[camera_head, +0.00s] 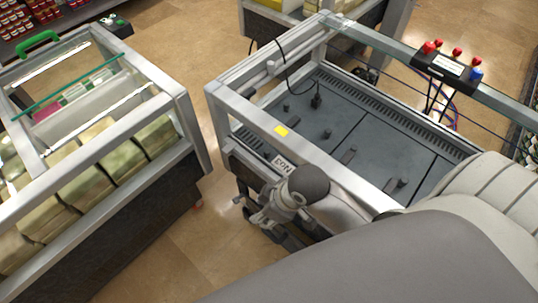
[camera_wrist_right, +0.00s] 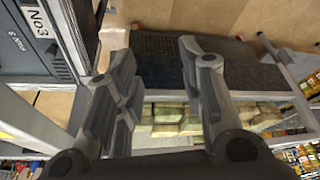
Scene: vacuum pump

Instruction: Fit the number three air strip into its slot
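In the head view, a white label reading NO3 (camera_head: 282,162) sits at the near side of the metal-framed machine (camera_head: 360,175). In the right wrist view, the No3 label (camera_wrist_right: 39,22) is at the upper left on a dark casing (camera_wrist_right: 28,55). I cannot pick out the air strip or its slot with certainty. My right gripper (camera_head: 262,212) is just below the label, outside the frame's near rail. In the wrist view my right gripper (camera_wrist_right: 160,68) has its fingers apart, with nothing between them. My left gripper is not in view.
The machine's dark inner bed (camera_head: 350,130) has several small upright knobs. A control box (camera_head: 447,70) with red and blue buttons is on its far rail. A glass-topped cabinet (camera_head: 175,95) stands to the left, with a floor gap (camera_head: 195,235) between. My right arm covers the lower right.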

